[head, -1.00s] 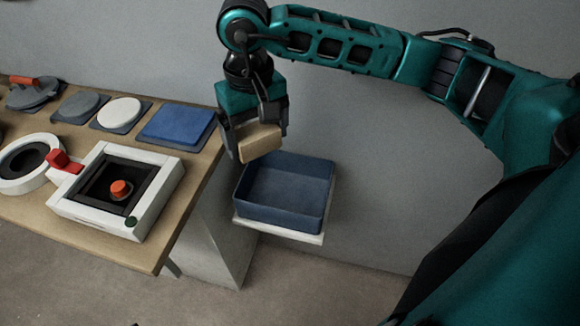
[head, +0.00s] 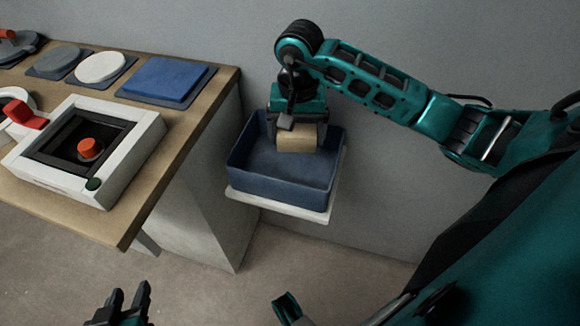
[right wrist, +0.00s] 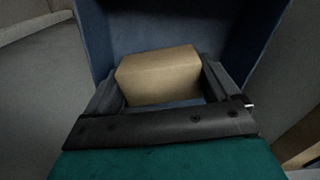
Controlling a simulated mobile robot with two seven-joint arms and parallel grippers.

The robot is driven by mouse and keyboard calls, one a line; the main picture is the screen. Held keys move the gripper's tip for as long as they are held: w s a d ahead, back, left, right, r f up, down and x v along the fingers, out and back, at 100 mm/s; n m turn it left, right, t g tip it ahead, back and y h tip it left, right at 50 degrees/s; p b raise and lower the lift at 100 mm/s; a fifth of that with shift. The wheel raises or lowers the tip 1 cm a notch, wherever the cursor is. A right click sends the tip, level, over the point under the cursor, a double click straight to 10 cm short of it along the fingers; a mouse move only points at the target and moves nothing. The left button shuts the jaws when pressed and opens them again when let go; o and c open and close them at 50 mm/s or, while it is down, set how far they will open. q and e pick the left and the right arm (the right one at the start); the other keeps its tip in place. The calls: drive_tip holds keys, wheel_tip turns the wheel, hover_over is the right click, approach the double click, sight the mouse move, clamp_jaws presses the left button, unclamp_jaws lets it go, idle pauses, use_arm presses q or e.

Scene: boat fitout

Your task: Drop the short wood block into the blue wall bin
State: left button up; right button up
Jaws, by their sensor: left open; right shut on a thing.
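The short wood block (head: 297,143) is light tan. My right gripper (head: 297,134) is shut on it and holds it over the blue wall bin (head: 280,190), toward its back right. In the right wrist view the block (right wrist: 158,75) sits between both fingers, with the blue bin walls (right wrist: 180,25) around it. Whether the block touches the bin floor cannot be told. My left gripper (head: 132,300) is open and empty at the bottom of the head view, well below and left of the bin.
The bin rests on a white shelf (head: 325,212) against the grey wall. A wooden workbench (head: 120,235) stands left of it, with a white framed box (head: 150,130) with a red knob, a blue square plate (head: 165,78) and round pads. Open floor lies in front.

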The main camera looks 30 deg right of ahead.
drive_tip(key=shift+f, duration=0.8)
drive_tip(key=o, duration=0.8)
wheel_tip(320, 180, up, 13)
drive_tip(key=p, duration=0.2)
